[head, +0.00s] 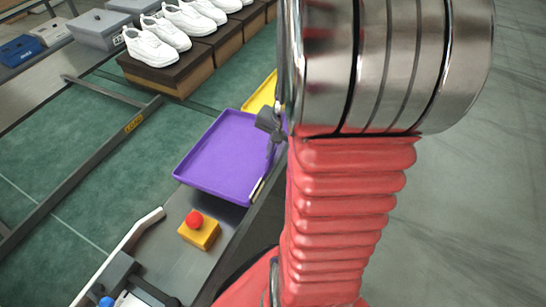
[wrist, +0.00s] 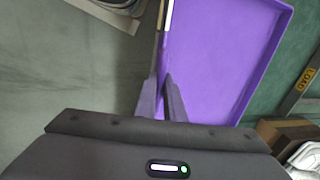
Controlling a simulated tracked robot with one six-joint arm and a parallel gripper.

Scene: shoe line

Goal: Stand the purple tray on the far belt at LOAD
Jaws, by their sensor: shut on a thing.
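The purple tray (head: 222,160) is shallow, rimmed and empty. My gripper (head: 270,122) is shut on its rim at the right side in the head view. In the wrist view the fingers (wrist: 164,88) pinch the near left edge of the tray (wrist: 215,60). The tray hangs above the green surface and the near grey bench; I cannot tell how high. The yellow LOAD label (head: 133,123) is on a dark rail left of the tray, and it also shows in the wrist view (wrist: 308,78). The grey far belt (head: 50,82) lies at upper left.
A yellow tray (head: 262,92) is partly hidden behind my arm. White shoes (head: 158,42) stand on brown boxes (head: 165,75) beyond the purple tray. Grey boxes (head: 98,28) and a blue box (head: 20,50) stand at upper left. A red button on a yellow box (head: 200,232) is in front.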

